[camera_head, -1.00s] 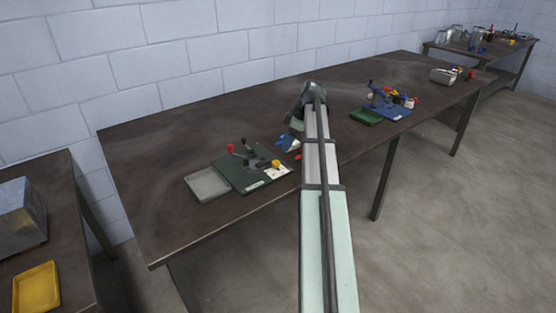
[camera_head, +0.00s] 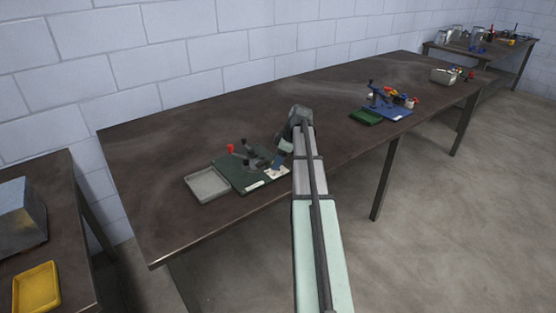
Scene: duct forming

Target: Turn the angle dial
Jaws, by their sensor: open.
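A dark green bench device (camera_head: 232,176) stands on the long brown table, with a red-knobbed lever (camera_head: 230,149) and black knobs (camera_head: 250,162) on top. A white marked plate (camera_head: 280,174) lies at its right end; I cannot read it, and cannot tell for sure which part is the angle dial. My gripper (camera_head: 275,166) is open, pointing down over this right end, at or just above the plate. It covers the spot of a small yellow knob there. Whether the fingers touch anything is too small to tell.
A grey tray (camera_head: 207,185) adjoins the device on the left. A blue device (camera_head: 391,111) with a green tray (camera_head: 366,117) stands further right on the table (camera_head: 180,133). A yellow tray (camera_head: 36,287) lies on the left table. The table behind the device is clear.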

